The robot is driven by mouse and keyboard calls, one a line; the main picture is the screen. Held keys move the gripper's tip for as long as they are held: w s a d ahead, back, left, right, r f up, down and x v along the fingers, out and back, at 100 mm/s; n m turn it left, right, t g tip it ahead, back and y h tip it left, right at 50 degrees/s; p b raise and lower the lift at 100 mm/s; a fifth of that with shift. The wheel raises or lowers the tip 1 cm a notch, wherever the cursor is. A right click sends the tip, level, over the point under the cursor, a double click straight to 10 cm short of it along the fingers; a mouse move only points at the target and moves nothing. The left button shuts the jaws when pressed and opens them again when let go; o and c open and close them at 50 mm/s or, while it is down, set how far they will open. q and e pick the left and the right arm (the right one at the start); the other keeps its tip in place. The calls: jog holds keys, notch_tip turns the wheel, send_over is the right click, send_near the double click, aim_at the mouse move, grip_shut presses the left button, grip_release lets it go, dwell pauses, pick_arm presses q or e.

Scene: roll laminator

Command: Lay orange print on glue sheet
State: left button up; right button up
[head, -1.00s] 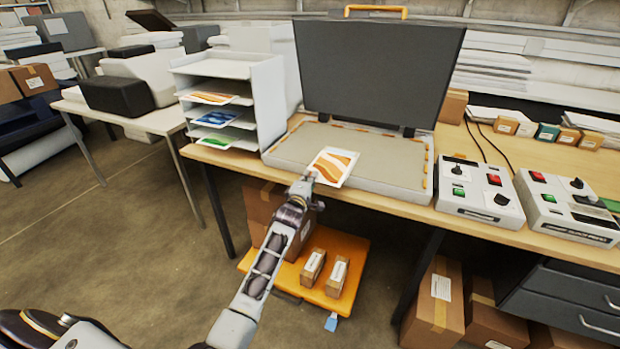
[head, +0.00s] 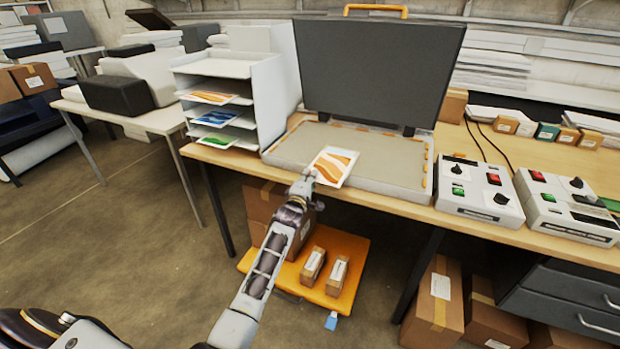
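The orange print (head: 335,166), a white sheet with orange waves, is over the front middle of the press bed. My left gripper (head: 312,178) is at its lower left corner and appears shut on it. I cannot tell whether the print touches the surface below. The beige glue sheet (head: 300,149) seems to cover the bed, with orange marks along its edges; its outline is hard to make out. My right gripper is out of view.
The dark press lid (head: 378,70) stands open behind the bed. A white tray rack (head: 262,95) with several prints stands left. Two control boxes (head: 478,192) sit right. An orange platform (head: 290,284) with boxes is under the table.

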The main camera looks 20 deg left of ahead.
pick_arm(q)
jog(key=shift+o, duration=1.3)
jog(key=s, duration=1.2)
jog(key=shift+d, duration=0.45)
jog(key=shift+f, duration=0.1)
